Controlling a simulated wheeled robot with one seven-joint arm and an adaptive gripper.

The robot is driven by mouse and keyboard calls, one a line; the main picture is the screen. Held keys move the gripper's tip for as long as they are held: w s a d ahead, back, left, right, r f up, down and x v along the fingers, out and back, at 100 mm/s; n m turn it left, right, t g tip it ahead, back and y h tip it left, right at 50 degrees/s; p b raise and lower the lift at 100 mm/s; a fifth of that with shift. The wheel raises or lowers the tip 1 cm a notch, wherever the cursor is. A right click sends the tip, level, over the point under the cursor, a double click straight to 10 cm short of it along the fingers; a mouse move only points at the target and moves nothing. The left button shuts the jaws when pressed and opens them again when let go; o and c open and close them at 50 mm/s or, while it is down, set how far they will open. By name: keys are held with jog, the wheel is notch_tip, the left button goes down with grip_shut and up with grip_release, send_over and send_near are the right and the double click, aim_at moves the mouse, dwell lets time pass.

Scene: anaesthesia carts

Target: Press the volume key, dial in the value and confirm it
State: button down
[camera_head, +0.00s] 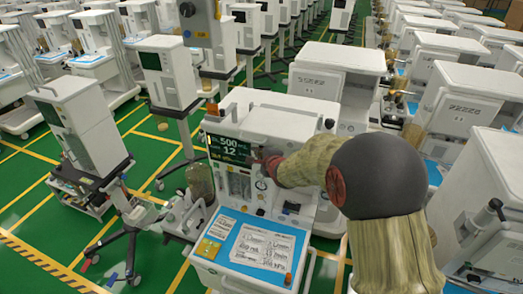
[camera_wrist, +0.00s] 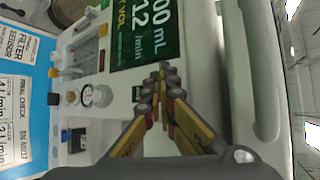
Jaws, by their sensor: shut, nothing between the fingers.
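The anaesthesia cart's dark green screen (camera_head: 230,147) faces me in the head view, showing 500 and 12. In the wrist view the screen (camera_wrist: 145,38) is turned sideways, with "00 mL", "VOL" and "12 /min" readable. My gripper (camera_wrist: 164,72) is shut and empty, its fingertips together over the panel at the screen's lower edge. Whether the fingertips touch the panel I cannot tell. A pale round knob (camera_wrist: 98,96) lies left of them.
Below the panel, the cart's blue worktop (camera_head: 225,235) bears printed sheets and a yellow label. A long light handle (camera_wrist: 257,70) runs along the cart's side in the wrist view. Other carts (camera_head: 82,125) stand close on both sides; green floor shows at the left.

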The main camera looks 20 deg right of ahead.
jog(key=shift+s, duration=0.1)
jog(key=shift+s+a, duration=0.5)
jog(key=shift+s, duration=0.15)
jog(key=s+a+b, duration=0.1)
jog(key=s, duration=0.1)
jog(key=s+a+b, duration=0.1)
jog(key=s+a, duration=0.1)
dwell(0.4)
dwell(0.6)
